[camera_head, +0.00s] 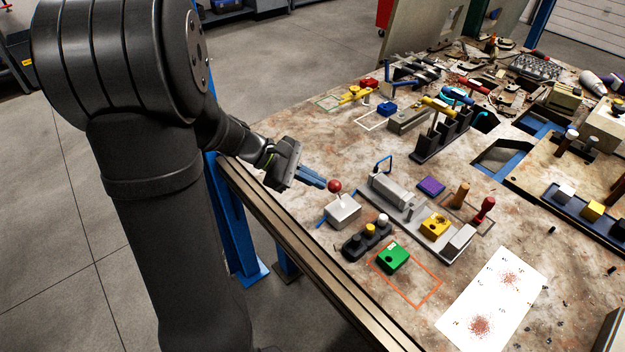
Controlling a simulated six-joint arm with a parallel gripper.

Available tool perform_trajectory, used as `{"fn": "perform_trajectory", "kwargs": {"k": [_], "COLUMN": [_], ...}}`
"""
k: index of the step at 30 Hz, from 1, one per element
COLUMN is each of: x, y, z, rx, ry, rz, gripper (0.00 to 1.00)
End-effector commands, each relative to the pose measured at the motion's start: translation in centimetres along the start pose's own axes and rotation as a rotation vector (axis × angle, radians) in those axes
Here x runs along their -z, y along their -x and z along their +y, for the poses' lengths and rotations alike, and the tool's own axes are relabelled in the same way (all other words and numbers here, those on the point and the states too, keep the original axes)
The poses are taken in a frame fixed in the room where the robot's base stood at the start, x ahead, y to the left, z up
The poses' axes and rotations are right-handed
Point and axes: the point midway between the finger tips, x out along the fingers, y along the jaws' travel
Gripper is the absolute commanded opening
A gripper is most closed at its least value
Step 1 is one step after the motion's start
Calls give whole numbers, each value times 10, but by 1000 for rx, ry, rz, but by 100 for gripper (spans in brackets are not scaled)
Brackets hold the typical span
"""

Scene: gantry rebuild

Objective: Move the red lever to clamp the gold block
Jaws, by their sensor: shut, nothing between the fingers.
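A lever with a red ball knob (335,186) stands up from a small white box (343,209) near the table's left edge. My gripper (322,183), with blue fingers, is shut and empty just left of the red knob. The fingertips are very close to the knob; I cannot tell if they touch it. The gold block (435,226) sits on a grey clamp fixture (405,205), between its grey body (390,190) and a light end block (459,243). I cannot tell whether the clamp touches the gold block.
A green block (393,257) lies in front, by an orange outline. A dark holder (367,241) with small pegs stands beside the white box. A purple block (431,186) and a red-handled stamp (484,210) stand behind the fixture. A white sheet (493,299) lies at front right.

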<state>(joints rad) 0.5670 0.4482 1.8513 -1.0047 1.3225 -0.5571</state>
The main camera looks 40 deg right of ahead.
Motion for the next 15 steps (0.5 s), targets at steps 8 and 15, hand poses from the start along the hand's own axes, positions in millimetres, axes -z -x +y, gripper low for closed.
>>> {"fn": "perform_trajectory", "kwargs": {"k": [8, 15], "x": [-4, -10], "y": [-2, -6], "z": [6, 16], "rx": [29, 86], "ry": [26, 79], "rz": [29, 85], "gripper": [0, 0]}}
